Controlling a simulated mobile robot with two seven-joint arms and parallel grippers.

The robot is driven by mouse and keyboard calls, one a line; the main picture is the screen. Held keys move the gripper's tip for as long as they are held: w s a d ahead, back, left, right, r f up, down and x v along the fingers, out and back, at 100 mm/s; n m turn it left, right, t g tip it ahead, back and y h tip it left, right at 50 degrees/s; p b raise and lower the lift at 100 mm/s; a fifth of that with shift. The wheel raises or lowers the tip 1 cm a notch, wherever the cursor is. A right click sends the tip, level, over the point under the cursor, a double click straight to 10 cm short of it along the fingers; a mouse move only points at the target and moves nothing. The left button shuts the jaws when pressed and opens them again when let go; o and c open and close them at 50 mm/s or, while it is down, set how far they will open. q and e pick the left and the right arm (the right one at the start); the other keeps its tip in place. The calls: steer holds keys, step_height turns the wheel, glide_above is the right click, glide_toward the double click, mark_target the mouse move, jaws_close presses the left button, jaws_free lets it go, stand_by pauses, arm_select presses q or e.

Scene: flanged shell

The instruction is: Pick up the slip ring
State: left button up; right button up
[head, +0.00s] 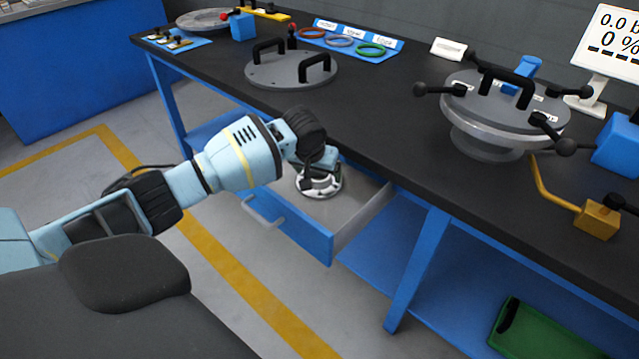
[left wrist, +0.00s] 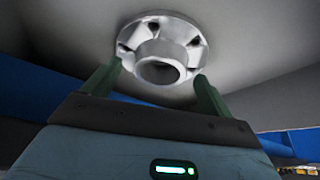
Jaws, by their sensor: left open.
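The slip ring (head: 320,188), a silver flanged ring with a round hub and slots, lies in the open drawer (head: 366,217). The left wrist view shows it close up, its hub (left wrist: 161,64) facing the camera. My left gripper (head: 318,166) is above the ring in the drawer. Its two green fingers are open, one on each side of the hub in the left wrist view (left wrist: 159,76). Nothing is held, and I cannot tell whether the fingers touch the ring. In the head view the wrist hides the ring's upper part. My right gripper is not in view.
Open floor lies before the drawer.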

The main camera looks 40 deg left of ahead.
arm_select(q)
steer(key=shift+w+a+f, duration=0.1)
steer(key=shift+w+f, duration=0.15)
steer(key=shift+f, duration=0.2)
steer(key=c, duration=1.6)
steer(key=shift+r, duration=0.1)
steer(key=shift+c, duration=1.1)
steer(key=shift+w+r, duration=0.1)
steer(key=shift+r, duration=0.5)
steer(key=s, duration=0.2)
steer(key=s+d+p, duration=0.1)
steer(key=s, duration=0.2)
steer(key=s+d+p, duration=0.1)
steer(key=s, duration=0.1)
steer(key=shift+s+d, duration=0.2)
steer(key=shift+s, duration=0.15)
step_height(320, 180, up, 14)
steer(key=p, duration=0.2)
